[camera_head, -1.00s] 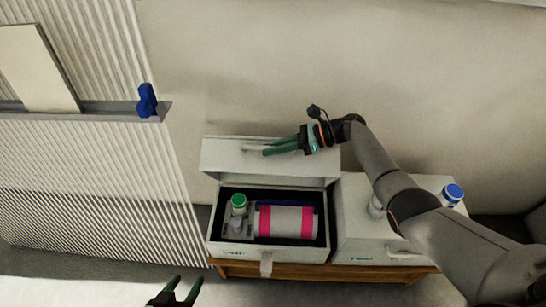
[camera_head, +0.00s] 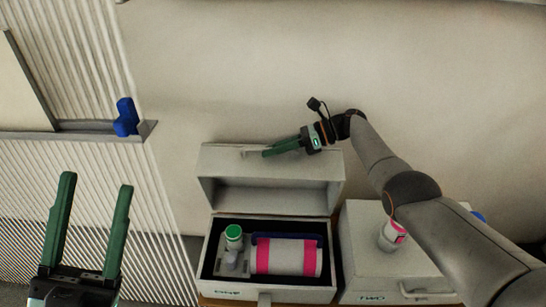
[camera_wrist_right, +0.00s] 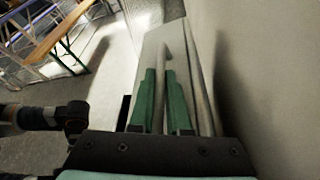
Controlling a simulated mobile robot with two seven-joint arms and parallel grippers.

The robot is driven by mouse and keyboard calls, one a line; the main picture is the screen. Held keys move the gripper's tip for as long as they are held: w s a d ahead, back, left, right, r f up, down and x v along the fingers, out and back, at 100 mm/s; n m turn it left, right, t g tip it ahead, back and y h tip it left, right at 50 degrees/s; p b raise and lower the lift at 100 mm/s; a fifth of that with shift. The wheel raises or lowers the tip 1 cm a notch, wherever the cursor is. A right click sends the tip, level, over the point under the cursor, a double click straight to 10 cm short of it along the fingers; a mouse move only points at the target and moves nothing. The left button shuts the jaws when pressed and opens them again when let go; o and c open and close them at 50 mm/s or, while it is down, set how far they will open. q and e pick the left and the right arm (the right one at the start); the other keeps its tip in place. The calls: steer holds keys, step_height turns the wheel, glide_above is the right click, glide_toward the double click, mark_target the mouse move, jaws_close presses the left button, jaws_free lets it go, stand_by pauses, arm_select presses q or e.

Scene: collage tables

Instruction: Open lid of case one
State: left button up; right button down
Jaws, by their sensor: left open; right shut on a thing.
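Case one (camera_head: 209,262) is a pale grey case at the lower middle of the head view. Its lid (camera_head: 230,166) stands raised behind it, so the dark inside shows. My right gripper (camera_head: 267,153) is shut on the lid's outer edge; the wrist view shows its green fingers (camera_wrist_right: 165,82) around a thin grey bar or rim there. My left gripper (camera_head: 97,182) is open and empty at the lower left, apart from the case.
Case one holds a green-capped bottle (camera_head: 233,236) and a pink-banded roll (camera_head: 287,257). Case two (camera_head: 362,265) stands shut on the right with a small bottle (camera_head: 391,236) on it. A blue object (camera_head: 126,117) sits on the left ledge. A wall is close behind.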

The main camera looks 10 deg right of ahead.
steer(key=shift+w+d+f+b, duration=0.1)
steer(key=shift+w+d+b, duration=0.05)
steer(key=shift+w+b, duration=0.35)
stand_by(0.3)
steer(key=c, duration=1.2)
jaws_free()
steer(key=shift+o, duration=0.2)
